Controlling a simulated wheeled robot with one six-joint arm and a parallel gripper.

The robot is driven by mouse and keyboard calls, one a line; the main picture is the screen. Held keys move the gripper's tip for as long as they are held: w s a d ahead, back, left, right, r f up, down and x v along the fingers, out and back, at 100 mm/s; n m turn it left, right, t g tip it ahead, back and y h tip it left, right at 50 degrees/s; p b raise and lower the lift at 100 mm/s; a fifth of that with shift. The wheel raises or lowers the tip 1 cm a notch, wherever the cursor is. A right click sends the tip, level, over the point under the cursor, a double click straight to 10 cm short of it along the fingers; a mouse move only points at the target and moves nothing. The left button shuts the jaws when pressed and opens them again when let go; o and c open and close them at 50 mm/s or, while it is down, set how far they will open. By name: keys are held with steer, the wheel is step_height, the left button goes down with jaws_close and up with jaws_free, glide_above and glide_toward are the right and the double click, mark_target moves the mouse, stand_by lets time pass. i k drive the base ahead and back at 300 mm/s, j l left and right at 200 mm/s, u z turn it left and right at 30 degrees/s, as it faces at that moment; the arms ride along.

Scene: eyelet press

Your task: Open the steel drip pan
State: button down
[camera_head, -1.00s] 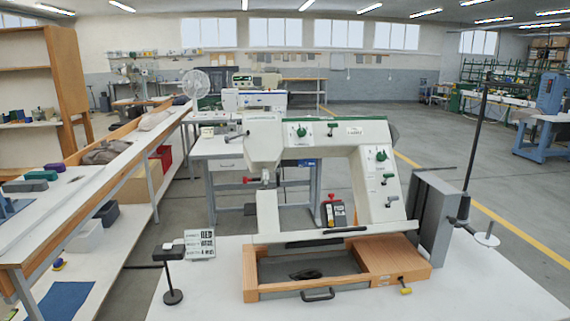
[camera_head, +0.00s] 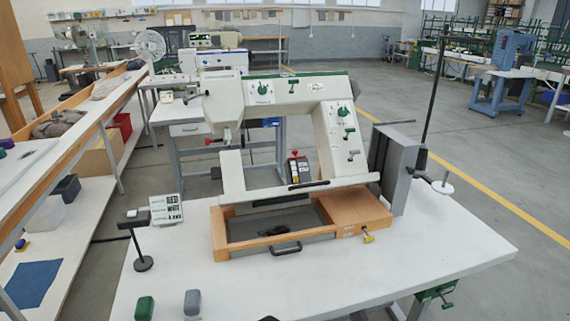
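The eyelet press (camera_head: 262,100) is a cream machine with green trim on a wooden base, standing on a white table. The steel drip pan (camera_head: 262,222) looks like the dark grey shallow tray set in the left part of the base. Its dark bar handle (camera_head: 286,250) is at the front, facing me. The front looks flush with the base, so the pan appears shut. A small dark shape (camera_head: 283,232) lies in or over it. My gripper is not recognisable in the view; a small dark shape at the bottom edge is cut off and unclear.
A green block (camera_head: 145,308) and a grey block (camera_head: 192,303) stand at the table's front left. A lamp-like stand (camera_head: 142,262) and a lettered sign (camera_head: 166,209) are left of the base. The table before the handle is clear.

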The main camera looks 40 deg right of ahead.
mark_target(248, 227)
steer(key=i+z, duration=0.15)
steer(key=z, duration=0.3)
steer(key=i+j+z, duration=0.1)
steer(key=z, duration=0.35)
steer(key=i+j+z, duration=0.1)
steer(key=z, duration=0.35)
steer(key=j, duration=0.1)
